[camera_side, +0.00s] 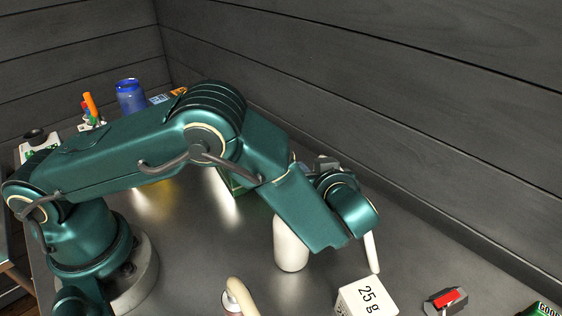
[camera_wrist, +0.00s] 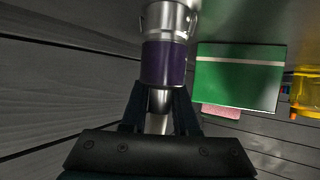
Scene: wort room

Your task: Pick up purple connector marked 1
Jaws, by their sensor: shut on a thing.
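The purple connector (camera_wrist: 163,64), a metal cylinder with a dark purple band, shows in the wrist view between and just beyond the fingertips. No mark 1 is readable on the side I see. My gripper (camera_wrist: 161,100) is shut on its narrower metal lower part, with one finger on each side. In the side view my arm hides the connector, and the fingers cannot be made out there.
In the side view a white bottle-like object (camera_side: 290,246) stands under my forearm. A white block marked 25 g (camera_side: 367,298) and a grey piece with a red top (camera_side: 447,300) are at the front right. A blue jar (camera_side: 130,97) stands at the back. A green box (camera_wrist: 240,75) shows right of the connector.

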